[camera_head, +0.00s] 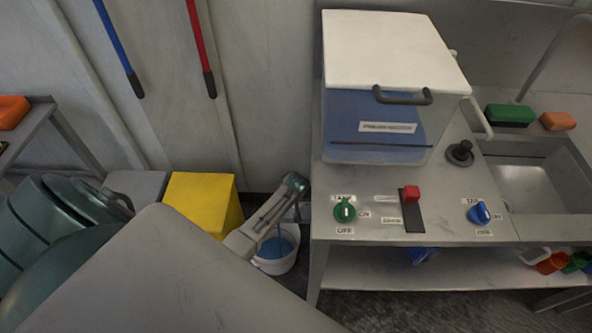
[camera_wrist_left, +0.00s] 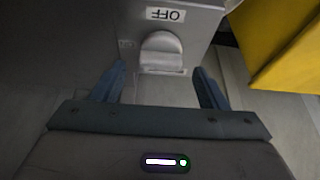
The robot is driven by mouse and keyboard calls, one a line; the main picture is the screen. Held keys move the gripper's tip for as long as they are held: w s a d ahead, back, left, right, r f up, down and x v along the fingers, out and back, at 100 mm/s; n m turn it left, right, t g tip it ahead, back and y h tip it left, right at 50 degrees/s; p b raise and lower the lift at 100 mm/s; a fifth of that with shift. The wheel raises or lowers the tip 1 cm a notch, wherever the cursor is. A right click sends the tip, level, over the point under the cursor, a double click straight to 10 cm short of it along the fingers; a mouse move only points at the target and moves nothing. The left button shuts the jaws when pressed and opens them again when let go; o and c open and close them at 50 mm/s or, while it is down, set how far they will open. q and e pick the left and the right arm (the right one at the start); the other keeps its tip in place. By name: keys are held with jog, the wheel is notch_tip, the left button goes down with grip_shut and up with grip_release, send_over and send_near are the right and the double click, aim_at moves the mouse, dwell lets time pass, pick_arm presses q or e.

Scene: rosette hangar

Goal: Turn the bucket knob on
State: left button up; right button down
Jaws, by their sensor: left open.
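A white bucket (camera_head: 274,262) with blue inside stands on the floor beside the steel bench. In the left wrist view a pale grey rounded knob-like piece (camera_wrist_left: 161,48) sits below an upside-down OFF label (camera_wrist_left: 165,14). My open left gripper (camera_wrist_left: 159,68) has its fingers on either side of that piece, with visible space between. I cannot tell whether it touches. A green knob (camera_head: 345,211) with an OFF label below and a blue knob (camera_head: 479,213) are on the bench top. Their upper labels are too blurred to read. My right gripper is not in view.
A yellow box (camera_head: 202,200) stands left of the bucket and also shows in the left wrist view (camera_wrist_left: 290,40). A red-handled lever (camera_head: 411,195), lidded tank (camera_head: 380,125) and sink (camera_head: 522,190) are on the bench. Dark green drums (camera_head: 50,220) stand at left.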

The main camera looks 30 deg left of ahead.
pick_arm(q)
jog(key=v, duration=0.9)
jog(key=shift+w, duration=0.1)
